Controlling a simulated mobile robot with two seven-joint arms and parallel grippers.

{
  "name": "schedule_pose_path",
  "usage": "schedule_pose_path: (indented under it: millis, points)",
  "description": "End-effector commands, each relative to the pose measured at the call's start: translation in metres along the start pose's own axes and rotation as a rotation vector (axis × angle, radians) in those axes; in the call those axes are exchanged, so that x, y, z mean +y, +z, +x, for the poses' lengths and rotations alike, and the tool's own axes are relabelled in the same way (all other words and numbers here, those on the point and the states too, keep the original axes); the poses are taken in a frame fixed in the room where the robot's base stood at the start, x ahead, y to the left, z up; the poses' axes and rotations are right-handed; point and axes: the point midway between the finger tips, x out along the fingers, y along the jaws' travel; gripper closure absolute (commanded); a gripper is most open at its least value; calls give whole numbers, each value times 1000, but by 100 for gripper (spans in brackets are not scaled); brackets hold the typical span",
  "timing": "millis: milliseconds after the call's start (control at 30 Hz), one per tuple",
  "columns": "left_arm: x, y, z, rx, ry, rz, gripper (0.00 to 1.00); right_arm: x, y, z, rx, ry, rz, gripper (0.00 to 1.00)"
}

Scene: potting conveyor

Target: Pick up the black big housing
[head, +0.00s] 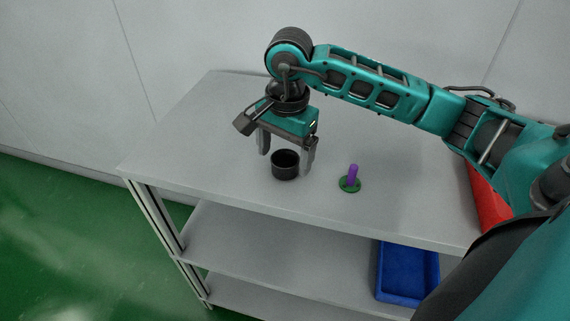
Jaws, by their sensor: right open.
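The black big housing (285,170) is a short, open-topped black cylinder standing upright on the grey table top, near its front edge. My right gripper (286,163) points down over it, fingers open, one finger to each side of the housing. The right finger looks close to the housing's side; I cannot tell whether it touches. My left gripper is not in view.
A green disc with a purple peg (350,179) stands on the table (217,140) to the right of the housing. A red bin (487,196) is partly hidden behind my arm. A blue bin (407,272) sits on the lower shelf. The table's left part is clear.

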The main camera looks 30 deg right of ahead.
Motion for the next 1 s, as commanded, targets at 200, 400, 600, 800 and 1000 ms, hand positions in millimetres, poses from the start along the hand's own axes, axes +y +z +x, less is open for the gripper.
schedule_pose_path:
  millis: [200,400,600,800,1000]
  points:
    - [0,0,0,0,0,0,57,0,-1,22,0,0,1,13]
    - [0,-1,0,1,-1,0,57,0,-1,23,0,-1,0,13]
    - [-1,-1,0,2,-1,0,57,0,-1,23,0,-1,0,29]
    - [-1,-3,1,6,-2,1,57,0,-1,23,0,-1,1,48]
    - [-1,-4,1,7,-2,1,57,0,-1,23,0,-1,1,67]
